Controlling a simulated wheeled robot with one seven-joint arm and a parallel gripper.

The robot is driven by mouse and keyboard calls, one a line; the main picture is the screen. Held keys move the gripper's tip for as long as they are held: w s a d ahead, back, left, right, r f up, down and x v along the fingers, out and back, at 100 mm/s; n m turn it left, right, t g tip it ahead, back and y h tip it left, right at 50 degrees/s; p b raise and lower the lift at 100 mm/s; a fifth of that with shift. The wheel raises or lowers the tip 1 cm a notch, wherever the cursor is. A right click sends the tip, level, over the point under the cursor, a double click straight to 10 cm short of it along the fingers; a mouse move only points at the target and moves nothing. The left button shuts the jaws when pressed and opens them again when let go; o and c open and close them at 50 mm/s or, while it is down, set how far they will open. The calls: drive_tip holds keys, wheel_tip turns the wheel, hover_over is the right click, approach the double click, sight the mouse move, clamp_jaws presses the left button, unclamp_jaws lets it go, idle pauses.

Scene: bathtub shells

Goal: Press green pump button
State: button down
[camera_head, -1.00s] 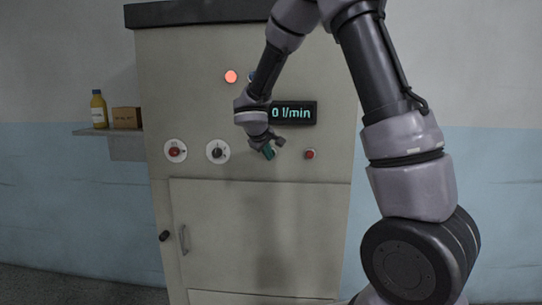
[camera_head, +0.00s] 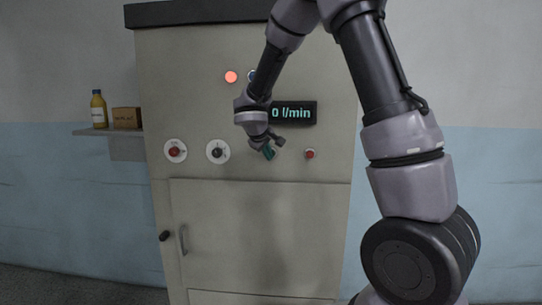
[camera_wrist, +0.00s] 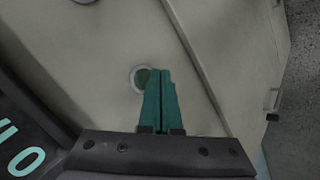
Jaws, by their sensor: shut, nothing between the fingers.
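The green button (camera_wrist: 140,79) sits in a pale ring on the cabinet front in the wrist view, partly covered by my gripper. My gripper (camera_wrist: 161,72) is shut and empty, its teal fingers side by side. The fingertips overlap the button's right side in that view; whether they touch it I cannot tell. In the head view my gripper (camera_head: 269,152) is in front of the panel below the display, and the green button is hidden there. The display (camera_head: 293,113) reads 0 l/min. A round red-orange lamp (camera_head: 231,77) is lit.
A red button (camera_head: 310,154) is to the right of my gripper. A black knob (camera_head: 218,152) and a red knob (camera_head: 176,151) are to its left. The cabinet door (camera_head: 225,235) is shut below. A shelf at far left holds a bottle (camera_head: 99,110) and a box (camera_head: 127,118).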

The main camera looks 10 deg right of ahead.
drive_tip(key=shift+w, duration=0.1)
drive_tip(key=shift+w+d, duration=0.15)
drive_tip(key=shift+w, duration=0.15)
drive_tip(key=shift+w+d, duration=0.1)
drive_tip(key=shift+w, duration=0.3)
idle(0.7)
drive_tip(key=shift+s, duration=0.15)
drive_tip(key=shift+s+a, duration=0.25)
drive_tip(key=shift+s, duration=0.4)
drive_tip(key=shift+s+a, duration=0.25)
drive_tip(key=shift+s, duration=0.55)
drive_tip(key=shift+s+a, duration=0.3)
drive_tip(key=shift+s, duration=0.5)
drive_tip(key=shift+s+a, duration=0.25)
drive_tip(key=shift+s, duration=0.55)
